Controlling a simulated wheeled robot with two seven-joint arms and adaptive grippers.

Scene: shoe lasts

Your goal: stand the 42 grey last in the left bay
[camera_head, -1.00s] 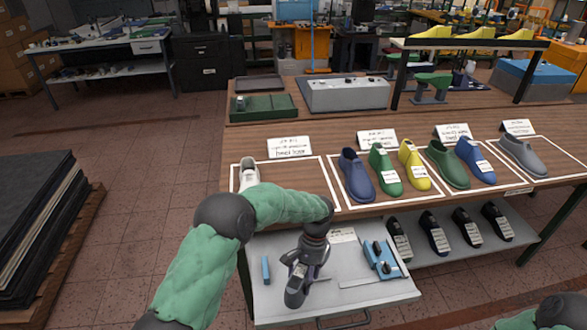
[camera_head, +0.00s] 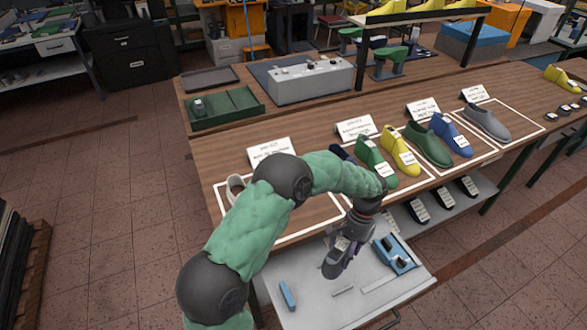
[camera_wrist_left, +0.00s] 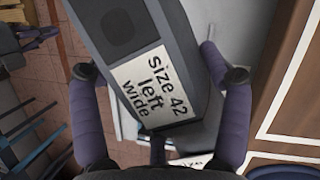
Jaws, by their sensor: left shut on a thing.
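My left gripper (camera_head: 352,232) is shut on a dark grey last (camera_head: 336,264) and holds it over the pulled-out drawer. In the left wrist view the grey last (camera_wrist_left: 147,40) sits between the fingers, and its label reads "size 42 left wide". The left bay (camera_head: 312,214) is a white-outlined area on the bench, partly hidden behind my left arm. A whitish last (camera_head: 235,187) stands at its left side. My right gripper is not in view.
The middle bay holds several lasts, including a yellow one (camera_head: 401,155); another grey last (camera_head: 486,124) stands in the right bay. The drawer (camera_head: 318,302) holds blue tools. Dark lasts lie on the lower shelf. A sign (camera_head: 272,152) stands behind the left bay.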

